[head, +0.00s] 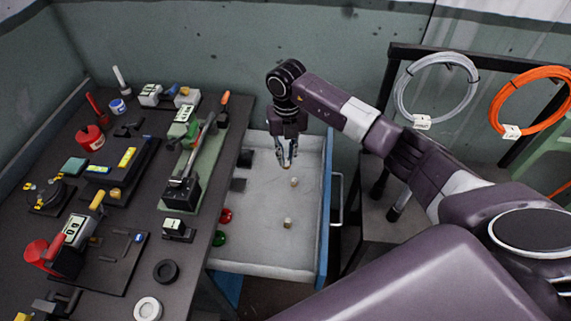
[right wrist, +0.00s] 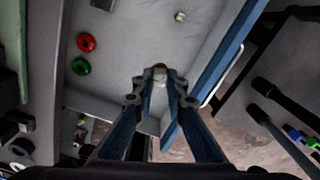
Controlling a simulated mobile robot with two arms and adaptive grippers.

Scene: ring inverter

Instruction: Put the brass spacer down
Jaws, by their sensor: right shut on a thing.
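My right gripper (head: 286,160) hangs pointing down over the open drawer (head: 262,258), near its back right part. It is shut on the brass spacer, a small brownish-gold piece (right wrist: 159,67) at the fingertips in the right wrist view. The fingers (right wrist: 160,82) hide most of the spacer. In the head view it is only a tiny spot under the tips (head: 286,167). The spacer appears held above the pale drawer floor; the exact gap cannot be told. My left gripper is not in view.
Two small pale pieces, one farther back (head: 294,181) and one nearer (head: 288,222), lie in the drawer. A red ring (head: 226,215) and a green ring (head: 219,239) lie at its left. The blue drawer side (head: 326,210) bounds the right. The workbench (head: 140,205) at left is crowded.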

